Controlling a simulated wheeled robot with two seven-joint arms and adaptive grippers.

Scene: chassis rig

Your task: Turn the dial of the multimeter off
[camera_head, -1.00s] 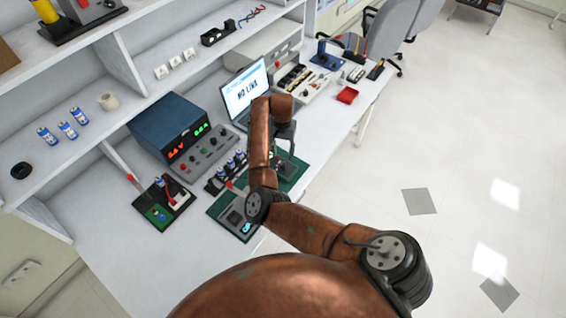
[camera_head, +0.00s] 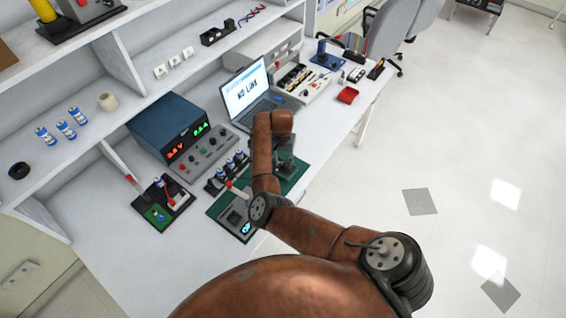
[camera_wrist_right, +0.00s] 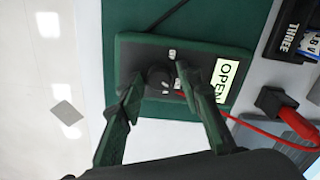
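The multimeter (camera_wrist_right: 205,58) is a dark box with a green rim and a lit screen reading "OPEN", lying on a green mat (camera_head: 296,178). Its dark round dial (camera_wrist_right: 158,77) shows in the right wrist view. My right gripper (camera_wrist_right: 159,84) is open above the multimeter, one fingertip on each side of the dial; I cannot tell whether they touch it. In the head view my own copper arm covers much of the mat's middle and most of the multimeter. My left gripper is not in view.
A laptop (camera_head: 247,92) and blue power supply (camera_head: 165,128) stand behind. Open floor (camera_head: 455,150) lies to the right.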

